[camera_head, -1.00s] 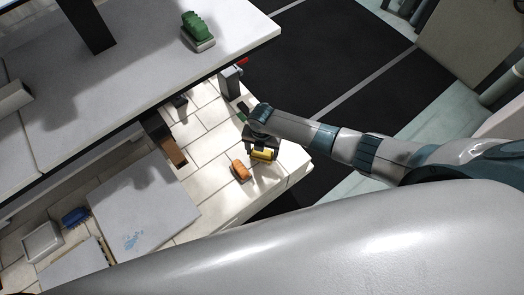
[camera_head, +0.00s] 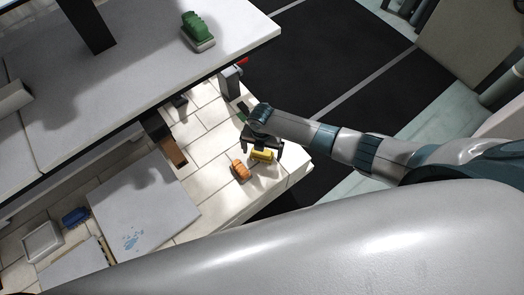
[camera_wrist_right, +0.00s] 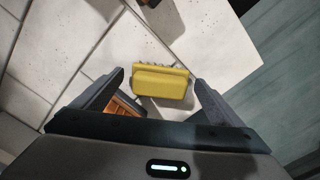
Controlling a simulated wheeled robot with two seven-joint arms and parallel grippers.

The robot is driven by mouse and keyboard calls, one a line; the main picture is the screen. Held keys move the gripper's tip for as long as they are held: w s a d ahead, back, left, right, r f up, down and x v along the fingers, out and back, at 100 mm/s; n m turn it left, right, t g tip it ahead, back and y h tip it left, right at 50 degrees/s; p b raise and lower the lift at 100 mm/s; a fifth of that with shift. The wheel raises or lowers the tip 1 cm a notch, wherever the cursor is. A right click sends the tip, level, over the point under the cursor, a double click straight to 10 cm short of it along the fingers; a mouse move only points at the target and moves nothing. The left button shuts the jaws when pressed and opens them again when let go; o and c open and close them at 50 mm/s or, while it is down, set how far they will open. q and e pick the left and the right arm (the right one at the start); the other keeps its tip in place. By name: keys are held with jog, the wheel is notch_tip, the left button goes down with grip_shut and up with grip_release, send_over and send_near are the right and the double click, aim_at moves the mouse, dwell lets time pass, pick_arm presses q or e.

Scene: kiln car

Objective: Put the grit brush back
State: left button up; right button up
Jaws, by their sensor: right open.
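A yellow brush (camera_head: 262,155) lies on the pale tiled surface near its right-hand corner. It also shows in the right wrist view (camera_wrist_right: 162,82), with grey bristles along its far edge. My right gripper (camera_head: 261,149) is open over the brush. In the wrist view its fingers (camera_wrist_right: 161,86) stand to either side of the brush, with a gap on each side. My left gripper is not in view. I cannot tell from looks alone whether the yellow brush is the grit brush.
An orange object (camera_head: 240,170) lies close beside the brush. A blue brush-like object (camera_head: 75,215) and a white tray (camera_head: 42,242) are at far left. A green object (camera_head: 197,28) stands on the upper shelf (camera_head: 130,65).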

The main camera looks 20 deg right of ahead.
jog(key=shift+r, duration=0.15)
jog(key=shift+r+p, duration=3.65)
jog(key=shift+r, duration=0.15)
notch_tip(320, 180, up, 12)
jog(key=b, duration=0.2)
jog(key=shift+s+a, duration=0.1)
